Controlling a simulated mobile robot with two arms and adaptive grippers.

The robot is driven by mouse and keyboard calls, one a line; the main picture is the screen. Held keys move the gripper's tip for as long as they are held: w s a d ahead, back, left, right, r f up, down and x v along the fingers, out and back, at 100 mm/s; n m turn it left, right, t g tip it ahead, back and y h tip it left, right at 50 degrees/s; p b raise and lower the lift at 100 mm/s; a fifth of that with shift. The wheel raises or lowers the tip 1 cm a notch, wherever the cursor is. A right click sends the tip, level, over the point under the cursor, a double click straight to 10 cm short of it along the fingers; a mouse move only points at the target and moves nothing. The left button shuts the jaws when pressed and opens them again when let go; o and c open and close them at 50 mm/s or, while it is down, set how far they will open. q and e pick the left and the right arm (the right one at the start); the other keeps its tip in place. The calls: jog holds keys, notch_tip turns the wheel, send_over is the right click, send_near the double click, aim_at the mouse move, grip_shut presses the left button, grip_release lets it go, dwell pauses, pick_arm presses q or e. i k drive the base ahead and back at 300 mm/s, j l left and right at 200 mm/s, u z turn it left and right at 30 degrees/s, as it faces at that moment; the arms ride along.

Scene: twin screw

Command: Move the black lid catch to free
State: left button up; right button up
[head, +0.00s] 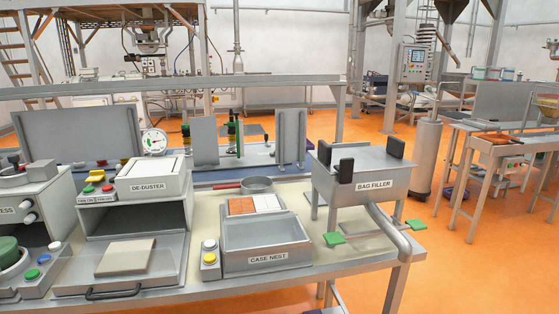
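No part labelled as a lid catch shows, and I cannot tell for sure which black part it is. Several black upright blocks stand on the grey box marked BAG FILLER (383,187): a back left block (325,154), a front left block (345,169) and a right block (396,147). A dark bar handle (113,292) is on the front of the tray under the DE-DUSTER (151,181). Neither of my grippers is in view.
Green pads (334,239) lie below the bag filler. Open orange floor (470,265) is at right.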

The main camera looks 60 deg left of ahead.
aim_at(345, 169)
jog(key=u, duration=1.45)
jog(key=i+j, duration=0.1)
jog(key=j, duration=0.7)
jog(key=u, duration=0.05)
